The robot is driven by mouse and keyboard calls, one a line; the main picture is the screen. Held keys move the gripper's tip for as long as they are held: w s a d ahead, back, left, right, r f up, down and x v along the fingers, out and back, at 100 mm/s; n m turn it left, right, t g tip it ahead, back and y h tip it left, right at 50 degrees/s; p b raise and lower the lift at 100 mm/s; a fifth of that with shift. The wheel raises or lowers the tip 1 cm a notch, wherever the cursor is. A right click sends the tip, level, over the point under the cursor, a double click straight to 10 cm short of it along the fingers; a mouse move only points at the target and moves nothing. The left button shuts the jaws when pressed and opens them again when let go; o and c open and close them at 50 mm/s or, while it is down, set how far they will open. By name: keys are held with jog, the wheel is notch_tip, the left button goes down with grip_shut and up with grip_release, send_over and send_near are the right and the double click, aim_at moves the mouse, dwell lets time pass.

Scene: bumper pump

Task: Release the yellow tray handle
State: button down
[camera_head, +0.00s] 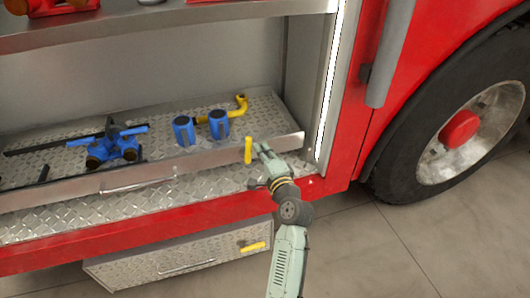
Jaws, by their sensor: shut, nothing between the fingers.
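The yellow tray handle (248,150) is a short upright bar at the right part of the front of the metal tray (200,158). The tray sits in the fire truck's open compartment. My gripper (262,150) is just right of the handle, with its fingers pointing toward the tray front. It is shut with nothing held. The fingertips look close to the handle; whether they touch it cannot be told from this view.
Blue and yellow fittings (214,122) and a blue valve (115,146) lie on the tray. A lower drawer (180,262) has another yellow handle (253,247). A shelf (160,22) is above. The red door frame and wheel (460,130) are at right. Floor at lower right is clear.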

jog(key=shift+a+r+n, duration=0.15)
jog(key=shift+n, duration=0.25)
jog(key=shift+s, duration=0.15)
dwell(0.4)
